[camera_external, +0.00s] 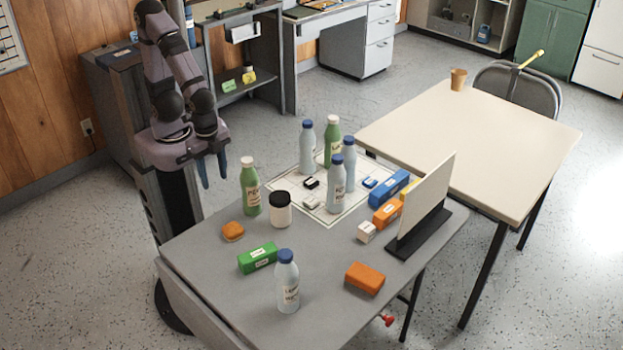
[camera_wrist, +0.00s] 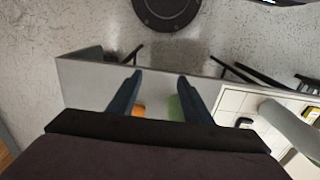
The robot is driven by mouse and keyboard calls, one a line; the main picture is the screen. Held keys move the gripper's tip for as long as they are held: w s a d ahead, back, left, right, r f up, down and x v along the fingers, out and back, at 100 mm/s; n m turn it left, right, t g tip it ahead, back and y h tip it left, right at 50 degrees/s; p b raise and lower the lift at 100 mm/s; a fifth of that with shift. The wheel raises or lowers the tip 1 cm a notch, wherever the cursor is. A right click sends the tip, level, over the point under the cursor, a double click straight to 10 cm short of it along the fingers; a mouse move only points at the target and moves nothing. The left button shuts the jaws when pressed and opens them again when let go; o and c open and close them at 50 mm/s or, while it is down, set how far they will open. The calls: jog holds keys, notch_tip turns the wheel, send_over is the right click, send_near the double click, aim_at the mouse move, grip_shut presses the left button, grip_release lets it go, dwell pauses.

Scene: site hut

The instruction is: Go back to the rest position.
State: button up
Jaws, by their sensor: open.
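My gripper (camera_external: 213,169) is open and empty. In the external view it points down beside the back left edge of the grey table (camera_external: 215,291), near a green bottle (camera_external: 250,187) and apart from it. In the wrist view the two blue fingers of my gripper (camera_wrist: 157,92) stand apart with nothing held between them. An orange item (camera_wrist: 138,110) and a green shape (camera_wrist: 175,107) show partly behind the fingers, over the grey table (camera_wrist: 90,75).
The table holds several bottles, a white jar (camera_external: 280,210), a green box (camera_external: 258,257), an orange box (camera_external: 365,279) and a blue box (camera_external: 389,187). An upright panel (camera_external: 427,200) stands at the right edge. A cream table (camera_external: 480,135) stands beyond.

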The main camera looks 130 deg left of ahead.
notch_tip(320, 180, up, 7)
jog(key=p, duration=0.5)
